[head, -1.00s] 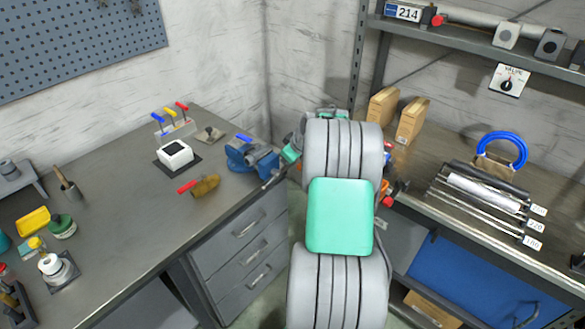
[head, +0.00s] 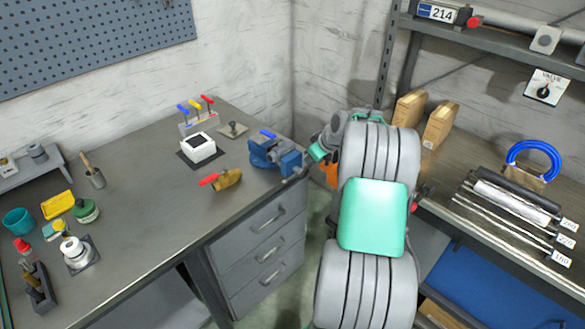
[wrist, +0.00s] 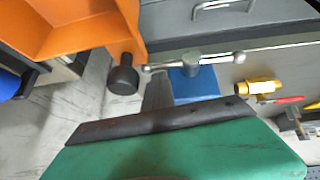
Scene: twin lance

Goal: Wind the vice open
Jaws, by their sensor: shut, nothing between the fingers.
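The blue vice (head: 275,154) stands at the right end of the left workbench, above the drawers. Its grey crossbar handle (wrist: 198,60) lies nearly level in the wrist view, with a ball at each end. The blue vice body (wrist: 194,84) shows just below it there. My gripper (wrist: 159,76) is shut and empty. Its grey fingertips are close to the left part of the handle. I cannot tell whether they touch it. In the head view the green end of my gripper (head: 318,151) is just right of the vice, and its fingertips are not clear.
A brass valve with a red handle (head: 222,180) and a white box (head: 198,148) lie left of the vice. Grey drawers (head: 262,240) are below. An orange part with a black knob (wrist: 85,32) is beside my gripper in the wrist view.

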